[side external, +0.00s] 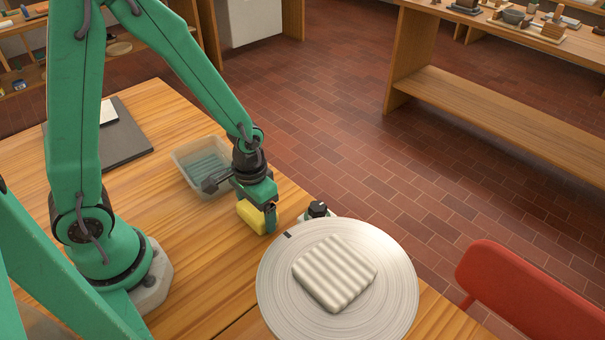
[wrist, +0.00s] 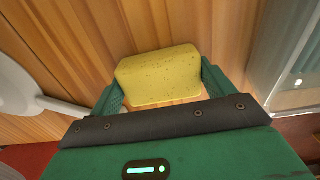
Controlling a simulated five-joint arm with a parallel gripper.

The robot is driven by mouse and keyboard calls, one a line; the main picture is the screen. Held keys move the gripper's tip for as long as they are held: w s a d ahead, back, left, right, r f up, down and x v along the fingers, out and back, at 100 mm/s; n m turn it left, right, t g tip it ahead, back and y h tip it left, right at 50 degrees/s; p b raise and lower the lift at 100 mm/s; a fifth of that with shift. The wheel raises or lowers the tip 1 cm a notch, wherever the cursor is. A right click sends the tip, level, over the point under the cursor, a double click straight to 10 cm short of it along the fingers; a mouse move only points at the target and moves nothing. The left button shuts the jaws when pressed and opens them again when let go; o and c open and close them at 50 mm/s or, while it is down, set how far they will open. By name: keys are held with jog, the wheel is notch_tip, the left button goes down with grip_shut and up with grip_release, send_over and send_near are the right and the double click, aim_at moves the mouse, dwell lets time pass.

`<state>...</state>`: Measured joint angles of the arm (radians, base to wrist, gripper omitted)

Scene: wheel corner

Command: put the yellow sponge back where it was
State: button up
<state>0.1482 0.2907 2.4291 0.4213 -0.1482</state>
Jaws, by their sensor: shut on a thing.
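The yellow sponge (side external: 250,215) is between the fingers of my gripper (side external: 256,212) in the side external view. In the wrist view the sponge (wrist: 158,76) fills the space between the two green fingers of my gripper (wrist: 160,84), which is shut on it. It is over the wooden table, between the clear bin and the round wheel. I cannot tell whether its underside touches the table.
A translucent bin (side external: 196,165) with bluish contents stands behind and left of my gripper. A round grey wheel (side external: 395,300) with a ridged pale slab (side external: 335,272) on it is at front right. A small dark-topped object (side external: 317,210) stands beside the wheel. Bare table (side external: 190,250) lies in front.

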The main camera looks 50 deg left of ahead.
jog(key=o, duration=0.9)
jog(key=shift+r, duration=0.1)
jog(key=shift+r, duration=6)
jog(key=shift+r, duration=0.1)
notch_tip(320, 180, up, 11)
jog(key=t, duration=0.5)
send_over(253, 208)
jog(key=s+a, duration=0.4)
jog(key=s, duration=0.1)
jog(key=shift+s+d+r+t, duration=0.1)
jog(key=shift+s+r+t, duration=0.25)
jog(key=shift+s, duration=0.2)
